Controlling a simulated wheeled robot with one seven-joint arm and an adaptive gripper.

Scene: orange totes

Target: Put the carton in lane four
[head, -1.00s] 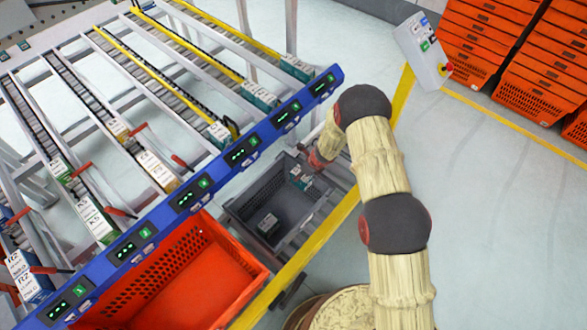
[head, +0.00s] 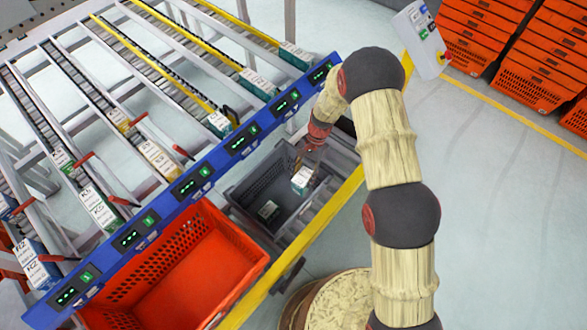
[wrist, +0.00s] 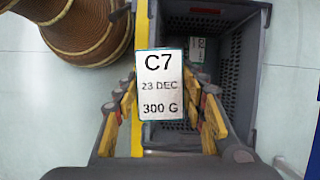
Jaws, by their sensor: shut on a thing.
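The carton (head: 302,178) is white-labelled with teal edges. In the wrist view its label reads C7, 23 DEC, 300 G (wrist: 160,85). My gripper (head: 308,160) is shut on it, with yellow-padded fingers on both sides of the carton in the wrist view (wrist: 168,112). The carton is at the right part of the dark grey tote (head: 237,190); how high it is above the floor of the tote is hard to tell. The sloping roller lanes (head: 125,60) lie beyond a blue rail (head: 215,150) with lit green displays. Which lane is number four is not readable.
Another carton (head: 267,210) lies in the grey tote. An empty orange tote (head: 170,265) stands to its left. A yellow bar (head: 300,243) runs along the front. Several lanes hold cartons at their near ends. Stacked orange totes (head: 530,70) and a control box (head: 420,38) are at right.

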